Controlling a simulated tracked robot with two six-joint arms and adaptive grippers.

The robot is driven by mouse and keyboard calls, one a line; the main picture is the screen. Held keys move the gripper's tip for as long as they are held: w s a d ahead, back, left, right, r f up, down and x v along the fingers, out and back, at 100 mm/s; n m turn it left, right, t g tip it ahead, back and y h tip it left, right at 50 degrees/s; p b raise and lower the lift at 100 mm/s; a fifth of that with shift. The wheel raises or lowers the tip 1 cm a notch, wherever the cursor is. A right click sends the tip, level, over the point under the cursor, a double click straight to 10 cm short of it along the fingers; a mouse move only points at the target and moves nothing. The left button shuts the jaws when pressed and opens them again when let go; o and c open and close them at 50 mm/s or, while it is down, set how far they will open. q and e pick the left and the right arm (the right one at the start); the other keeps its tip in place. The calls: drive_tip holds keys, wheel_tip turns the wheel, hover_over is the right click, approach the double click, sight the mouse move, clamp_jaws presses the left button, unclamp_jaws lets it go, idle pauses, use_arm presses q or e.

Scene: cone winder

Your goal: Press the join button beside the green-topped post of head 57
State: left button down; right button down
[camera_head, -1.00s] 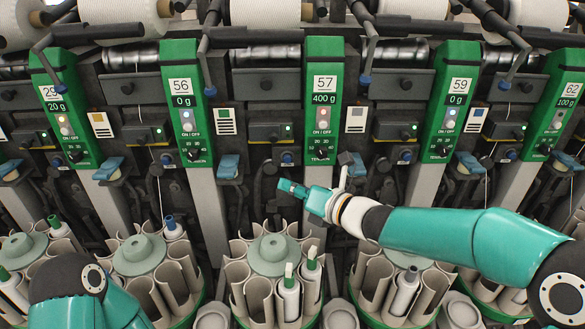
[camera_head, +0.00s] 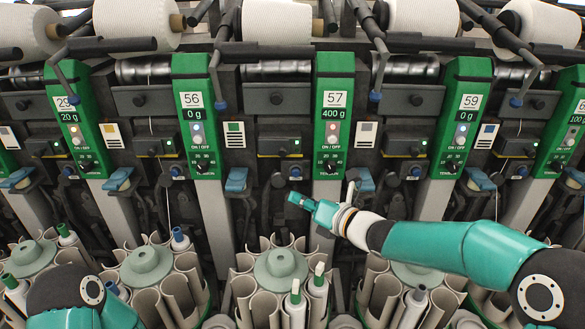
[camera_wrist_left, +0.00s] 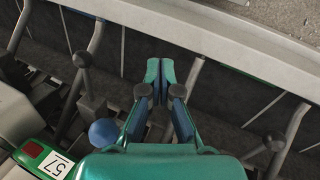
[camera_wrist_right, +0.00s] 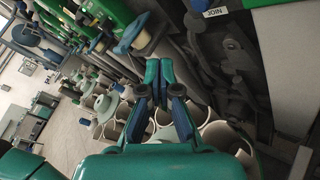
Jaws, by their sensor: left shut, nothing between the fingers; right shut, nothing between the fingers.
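The green-topped post (camera_head: 333,110) of head 57 stands near the middle of the head view. A small round blue button (camera_head: 295,171) sits left of this post, under a dark box; its label is not readable there. My right gripper (camera_head: 298,200) is shut and empty, a little below that button in the picture, apparently apart from it. In the right wrist view a JOIN label (camera_wrist_right: 213,13) shows at the top edge with a blue button (camera_wrist_right: 200,4) partly cut off, beyond the shut fingers (camera_wrist_right: 158,72). My left gripper (camera_wrist_left: 160,70) is shut and empty, seen only in its wrist view.
A blue paddle (camera_head: 365,180) sits right of the post's lower part. A ring of tubes (camera_head: 281,266) with yarn packages stands below. Dark bars (camera_head: 265,50) cross above, under white cones.

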sight(296, 173)
drive_tip(key=w+p, duration=0.4)
drive_tip(key=w, duration=0.2)
drive_tip(key=shift+w, duration=0.2)
idle(1.4)
drive_tip(key=shift+w, duration=0.25)
